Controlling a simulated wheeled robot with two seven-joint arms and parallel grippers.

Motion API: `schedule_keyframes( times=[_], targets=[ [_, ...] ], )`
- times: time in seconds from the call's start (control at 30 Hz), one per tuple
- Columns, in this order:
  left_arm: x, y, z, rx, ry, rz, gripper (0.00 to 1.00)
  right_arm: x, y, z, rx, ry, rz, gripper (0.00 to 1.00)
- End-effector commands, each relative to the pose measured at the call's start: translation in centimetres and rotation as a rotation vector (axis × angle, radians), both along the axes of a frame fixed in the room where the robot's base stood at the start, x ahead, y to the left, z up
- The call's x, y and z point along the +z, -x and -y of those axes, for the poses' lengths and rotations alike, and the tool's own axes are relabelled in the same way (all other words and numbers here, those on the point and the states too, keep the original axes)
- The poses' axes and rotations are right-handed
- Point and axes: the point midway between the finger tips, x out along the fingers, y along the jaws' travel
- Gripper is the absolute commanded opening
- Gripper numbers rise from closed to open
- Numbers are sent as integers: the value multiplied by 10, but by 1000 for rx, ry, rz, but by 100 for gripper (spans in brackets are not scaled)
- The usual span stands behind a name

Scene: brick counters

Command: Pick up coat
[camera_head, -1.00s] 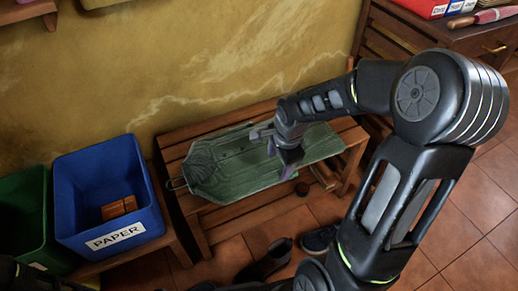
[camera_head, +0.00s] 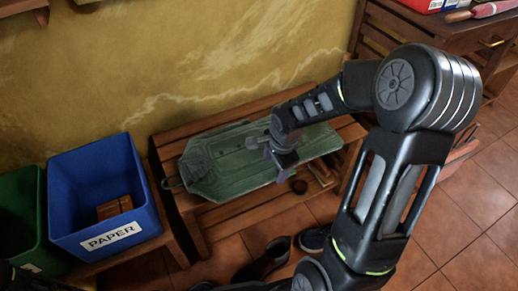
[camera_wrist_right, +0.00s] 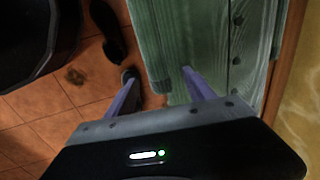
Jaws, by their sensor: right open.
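The coat (camera_head: 225,164) is green and lies flat on a wooden slatted bench (camera_head: 258,206), with a hanger hook at its left end. My right gripper (camera_head: 284,172) is over the right part of the coat, near its front edge. In the right wrist view the gripper (camera_wrist_right: 158,84) is open, its two purple fingers spread apart. One finger shows in front of the coat (camera_wrist_right: 217,40), the other over the floor side past its edge. Whether either finger touches the cloth I cannot tell. My left gripper is not in view.
A blue bin (camera_head: 140,190) labelled PAPER, with brown blocks inside, stands left of the bench beside a green bin (camera_head: 22,215). Dark shoes (camera_head: 268,258) are on the tiled floor in front. A wall is behind the bench and a wooden cabinet (camera_head: 420,38) is at upper right.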

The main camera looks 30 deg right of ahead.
Motion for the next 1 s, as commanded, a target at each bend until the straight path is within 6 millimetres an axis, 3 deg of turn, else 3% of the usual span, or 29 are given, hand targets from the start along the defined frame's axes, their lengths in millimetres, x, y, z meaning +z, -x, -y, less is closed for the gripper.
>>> schedule_keyframes(
  times=[0.1, 0.23, 0.87, 1.0],
  targets=[
    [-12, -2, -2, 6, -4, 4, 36, -23, -2, 1, 1, -1, -3, 63],
    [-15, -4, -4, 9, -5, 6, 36, -34, -6, 1, -1, -1, 0, 63],
    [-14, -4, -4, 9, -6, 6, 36, -34, -6, 1, 0, -1, 1, 63],
    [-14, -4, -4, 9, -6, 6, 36, -34, -6, 1, 0, -1, 1, 51]
  ],
)
